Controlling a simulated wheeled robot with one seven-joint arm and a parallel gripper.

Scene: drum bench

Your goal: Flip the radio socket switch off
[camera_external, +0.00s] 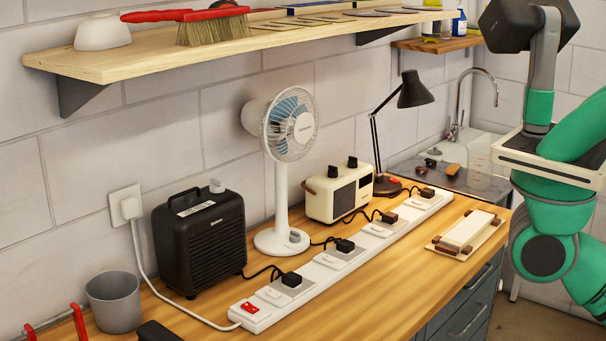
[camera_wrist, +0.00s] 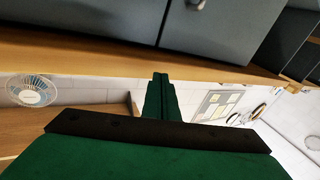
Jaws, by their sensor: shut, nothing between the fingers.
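The cream radio (camera_external: 338,192) stands on the wooden bench behind a long white socket strip (camera_external: 312,272). Several black plugs sit in the strip. The radio's cord appears to run to the third plug from the left (camera_external: 389,217), with a white rocker switch (camera_external: 377,230) beside it; its position is too small to tell. A red switch (camera_external: 250,308) is at the strip's left end. My gripper (camera_wrist: 160,77) is shut and empty in the wrist view, away from the strip. My arm is at the right in the external view, where its fingertips cannot be made out.
A black heater (camera_external: 199,243), a white fan (camera_external: 283,170) and a black desk lamp (camera_external: 378,145) stand behind the strip. A wooden shelf (camera_external: 150,57) overhangs the bench. A small wooden tray (camera_external: 440,247) lies at the right.

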